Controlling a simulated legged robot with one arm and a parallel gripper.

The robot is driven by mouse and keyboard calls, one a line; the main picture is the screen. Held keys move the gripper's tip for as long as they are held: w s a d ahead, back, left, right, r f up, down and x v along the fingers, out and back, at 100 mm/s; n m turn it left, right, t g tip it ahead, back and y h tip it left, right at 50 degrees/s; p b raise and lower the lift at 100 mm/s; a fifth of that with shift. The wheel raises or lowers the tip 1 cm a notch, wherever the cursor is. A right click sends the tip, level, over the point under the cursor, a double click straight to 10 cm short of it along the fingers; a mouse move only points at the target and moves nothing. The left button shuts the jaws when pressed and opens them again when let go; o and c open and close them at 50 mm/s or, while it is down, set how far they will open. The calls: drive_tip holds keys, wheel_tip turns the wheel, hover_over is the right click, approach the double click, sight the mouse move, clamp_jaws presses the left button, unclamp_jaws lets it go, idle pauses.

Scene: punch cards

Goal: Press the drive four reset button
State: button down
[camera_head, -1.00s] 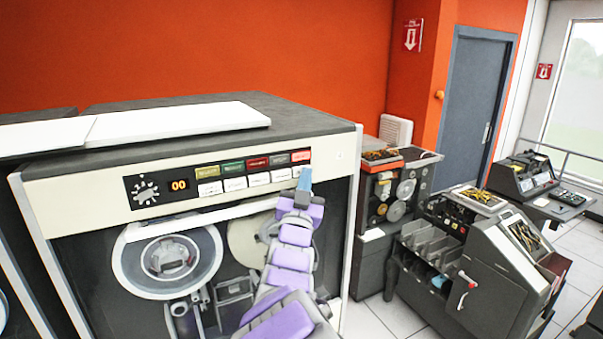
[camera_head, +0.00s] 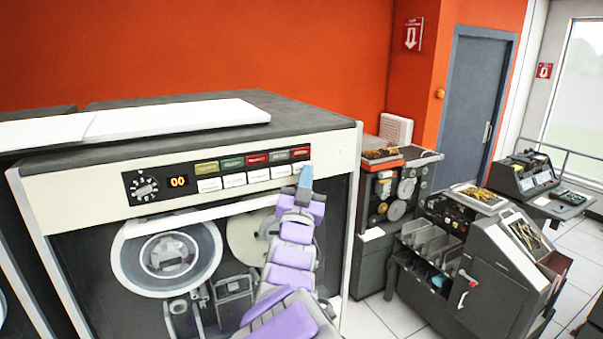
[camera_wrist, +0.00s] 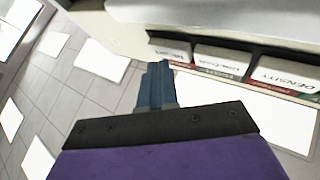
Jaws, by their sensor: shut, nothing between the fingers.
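A tape drive cabinet (camera_head: 90,192) with a cream control strip fills the left of the head view. The strip has a row of coloured indicators, with a red one (camera_head: 301,152) at the right end, above a row of white buttons (camera_head: 234,180). My gripper (camera_head: 306,175) has its blue fingers together in front of the right end of the button row and hides part of it. In the wrist view the shut fingers (camera_wrist: 154,85) point toward the end button (camera_wrist: 171,50), whose inverted label seems to read RESET. I cannot tell whether they touch it.
A tape reel (camera_head: 168,262) sits below the strip, left of my arm. Loose white panels (camera_head: 180,120) lie on the cabinet top. A card machine (camera_head: 500,270) stands to the right, with tiled floor (camera_head: 375,318) between.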

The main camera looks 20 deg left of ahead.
drive_tip(key=shift+s+d, duration=0.3)
drive_tip(key=shift+d, duration=0.05)
drive_tip(key=shift+s+d+b, duration=0.8)
drive_tip(key=shift+d+b, duration=0.2)
drive_tip(key=shift+b, duration=0.15)
drive_tip(key=shift+s+d+b, duration=0.8)
drive_tip(key=shift+d+b, duration=0.15)
drive_tip(key=shift+b, duration=0.15)
